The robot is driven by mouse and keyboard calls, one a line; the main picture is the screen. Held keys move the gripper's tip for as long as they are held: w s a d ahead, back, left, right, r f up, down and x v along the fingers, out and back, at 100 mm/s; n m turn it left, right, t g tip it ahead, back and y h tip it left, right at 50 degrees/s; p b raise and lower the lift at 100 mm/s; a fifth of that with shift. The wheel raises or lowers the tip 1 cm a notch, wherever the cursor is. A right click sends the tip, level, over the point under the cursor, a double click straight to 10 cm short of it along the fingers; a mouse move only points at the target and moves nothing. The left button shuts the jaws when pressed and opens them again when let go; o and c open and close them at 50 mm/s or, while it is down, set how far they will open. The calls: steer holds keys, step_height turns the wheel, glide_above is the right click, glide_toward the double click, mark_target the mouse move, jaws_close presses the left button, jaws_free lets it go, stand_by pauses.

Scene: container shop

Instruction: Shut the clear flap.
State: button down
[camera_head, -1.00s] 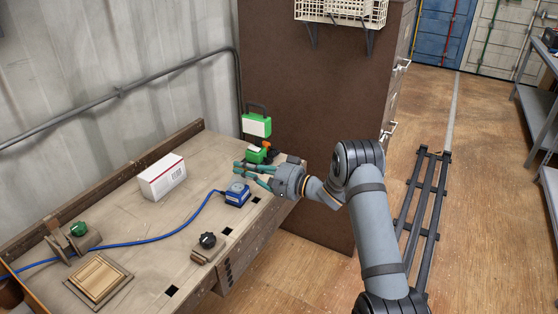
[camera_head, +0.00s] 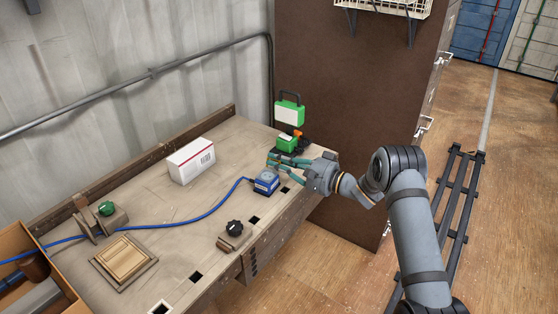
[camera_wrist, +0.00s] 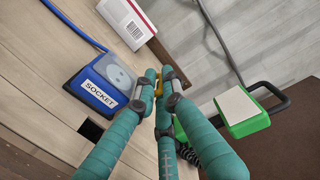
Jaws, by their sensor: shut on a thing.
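In the wrist view the fingertips (camera_wrist: 158,78) meet to the right of the socket box. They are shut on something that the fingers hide. A small orange-yellow part (camera_wrist: 184,84) shows behind the fingertips; I cannot tell whether they touch it.
A green piece with a white panel and black handle (camera_head: 290,112) stands behind my gripper, above a green base (camera_head: 286,144). A white carton (camera_head: 191,161) lies left. A blue cable (camera_head: 185,222) crosses the bench. A black knob (camera_head: 235,227) stands near the front edge.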

steer(key=shift+d+f, duration=0.1)
steer(key=shift+f, duration=0.05)
steer(key=c, duration=2)
jaws_free()
steer(key=shift+w, duration=0.1)
steer(key=shift+o, duration=0.4)
steer(key=v, duration=1.2)
steer(key=x, duration=1.2)
